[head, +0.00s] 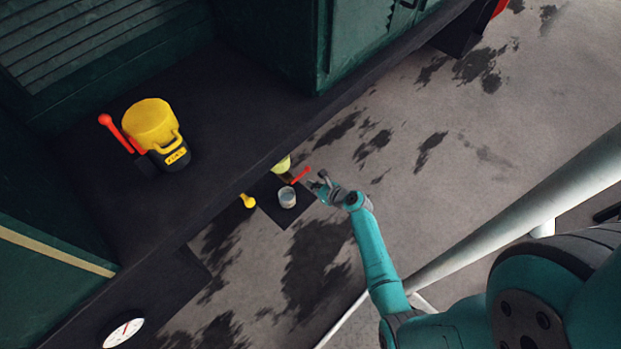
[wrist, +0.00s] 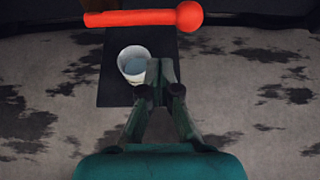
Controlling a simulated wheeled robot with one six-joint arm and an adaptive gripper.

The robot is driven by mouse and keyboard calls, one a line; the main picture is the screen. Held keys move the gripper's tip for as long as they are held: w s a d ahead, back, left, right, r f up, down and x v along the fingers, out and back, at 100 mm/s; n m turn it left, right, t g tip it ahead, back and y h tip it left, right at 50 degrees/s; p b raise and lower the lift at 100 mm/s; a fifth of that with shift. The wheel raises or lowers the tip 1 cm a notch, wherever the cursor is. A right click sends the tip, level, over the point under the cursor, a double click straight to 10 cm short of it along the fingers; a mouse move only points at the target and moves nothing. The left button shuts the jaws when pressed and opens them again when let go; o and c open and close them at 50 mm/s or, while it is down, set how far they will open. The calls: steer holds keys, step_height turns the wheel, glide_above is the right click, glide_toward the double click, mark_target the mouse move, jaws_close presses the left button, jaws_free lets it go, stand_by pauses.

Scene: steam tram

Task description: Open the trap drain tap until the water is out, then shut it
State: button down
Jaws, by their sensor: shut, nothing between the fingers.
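The tap's red lever (head: 300,175) has a ball end and sticks out from under the dark ledge, beside a yellow-green part (head: 281,164). In the wrist view the lever (wrist: 145,18) lies level across the top, ball to the right. A small white bucket (head: 287,197) stands below it; in the wrist view the bucket (wrist: 133,64) shows a grey-blue surface inside, seemingly water. My gripper (head: 318,183) is shut and empty, just right of the lever in the head view. In the wrist view my gripper (wrist: 161,72) points toward the lever, apart from it. The tap body is mostly hidden.
A dark mat (head: 271,191) lies under the bucket. A yellow knob (head: 248,201) is left of it. On the ledge sits a yellow-and-black can-like device (head: 152,127) with its own red lever (head: 115,129). A pale rail (head: 520,210) crosses at right. Wet-looking patches mark the open floor.

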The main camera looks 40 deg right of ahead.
steer(key=v, duration=0.8)
steer(key=shift+s, duration=0.4)
steer(key=s+a+r+n+g+h, duration=0.15)
steer(key=s+a+r+n, duration=0.25)
steer(key=s+a+n, duration=1.15)
steer(key=s+a+r+n+t, duration=0.1)
steer(key=s+a+r+n, duration=0.1)
steer(key=s+r+n, duration=0.2)
steer(key=s+a+r+n+t+y, duration=0.1)
steer(key=s+r+n, duration=0.3)
steer(key=r+n, duration=0.5)
steer(key=s+a+r+n+t, duration=0.2)
steer(key=r+n, duration=0.5)
steer(key=r, duration=0.5)
steer(key=s+a, duration=0.1)
steer(key=s, duration=0.1)
steer(key=shift+s, duration=0.35)
